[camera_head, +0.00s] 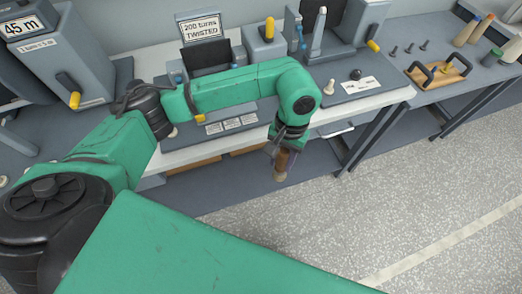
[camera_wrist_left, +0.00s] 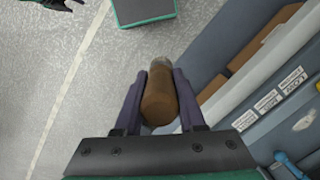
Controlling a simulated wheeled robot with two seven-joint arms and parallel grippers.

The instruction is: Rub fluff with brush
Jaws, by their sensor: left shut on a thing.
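My left gripper (camera_head: 282,152) is shut on a brown, wooden-looking cylinder, which seems to be the brush (camera_head: 281,167). It holds it over the floor, just in front of the bench edge. In the left wrist view the fingers (camera_wrist_left: 158,92) grip both sides of the brush (camera_wrist_left: 160,100), which has a greyish far end. Its bristles cannot be made out. I cannot pick out any fluff in either view. A dark gripper part, probably of my right arm (camera_wrist_left: 62,4), shows at the top left edge of the left wrist view; its jaws are unclear.
The grey bench (camera_head: 385,103) carries machines with yellow handles and a "200 turns TWISTED" sign (camera_head: 201,27). A wooden tray with black handles (camera_head: 455,72) lies at the right, near several bobbins or cones (camera_head: 466,31). The speckled floor (camera_head: 400,190) in front is clear.

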